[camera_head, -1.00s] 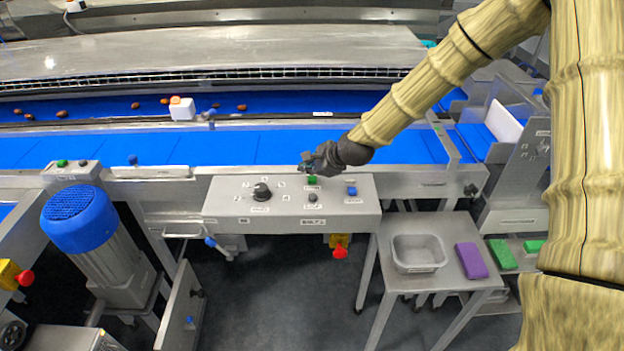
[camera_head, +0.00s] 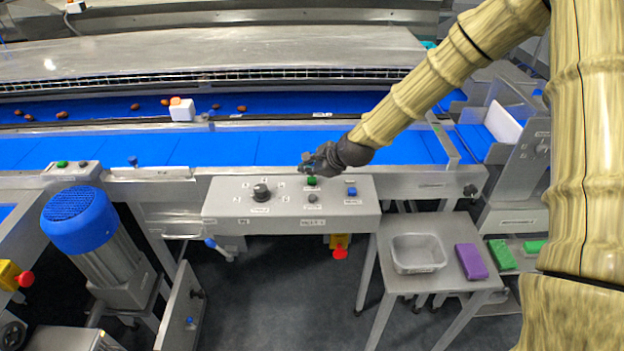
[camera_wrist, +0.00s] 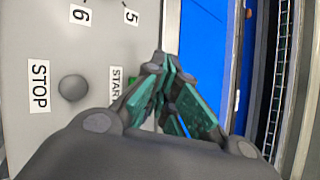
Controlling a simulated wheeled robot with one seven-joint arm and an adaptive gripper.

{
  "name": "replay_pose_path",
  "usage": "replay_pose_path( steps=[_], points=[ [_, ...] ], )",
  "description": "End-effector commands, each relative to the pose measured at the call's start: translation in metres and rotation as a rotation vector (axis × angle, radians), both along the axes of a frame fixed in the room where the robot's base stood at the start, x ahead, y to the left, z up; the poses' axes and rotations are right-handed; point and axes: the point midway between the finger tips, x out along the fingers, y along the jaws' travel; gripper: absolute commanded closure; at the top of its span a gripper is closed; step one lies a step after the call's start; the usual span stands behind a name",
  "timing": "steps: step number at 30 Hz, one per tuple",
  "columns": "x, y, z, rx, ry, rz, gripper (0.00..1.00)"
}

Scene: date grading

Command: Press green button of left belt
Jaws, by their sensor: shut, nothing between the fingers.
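The middle control panel (camera_head: 225,205) has a green button (camera_head: 312,181) at its upper edge, with a grey button (camera_head: 313,197) just below it. My gripper (camera_head: 306,163) is shut and empty, just above and behind the green button in the head view; contact cannot be told. In the wrist view the shut fingers (camera_wrist: 165,62) lie beside the START label (camera_wrist: 116,84) and hide most of the green button (camera_wrist: 133,80). The grey button (camera_wrist: 73,87) is by the STOP label (camera_wrist: 39,86). A small box at far left also has a green button (camera_head: 62,164).
The panel also carries a black knob (camera_head: 261,192) and a blue button (camera_head: 352,191). A blue belt (camera_head: 215,148) runs behind it. A red emergency button (camera_head: 340,253) hangs below. A grey bin (camera_head: 418,266) and a purple block (camera_head: 471,262) stand on the right table.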

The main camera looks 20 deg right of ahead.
Motion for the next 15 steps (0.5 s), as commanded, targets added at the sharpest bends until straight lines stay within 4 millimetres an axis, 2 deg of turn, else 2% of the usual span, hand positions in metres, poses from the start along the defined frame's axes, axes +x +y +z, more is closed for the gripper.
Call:
replay_pose_path(
  steps=[15],
  points=[
    [-0.0002, 0.0007, -0.0079, 0.000, 0.000, 0.000, 1.00]
  ],
)
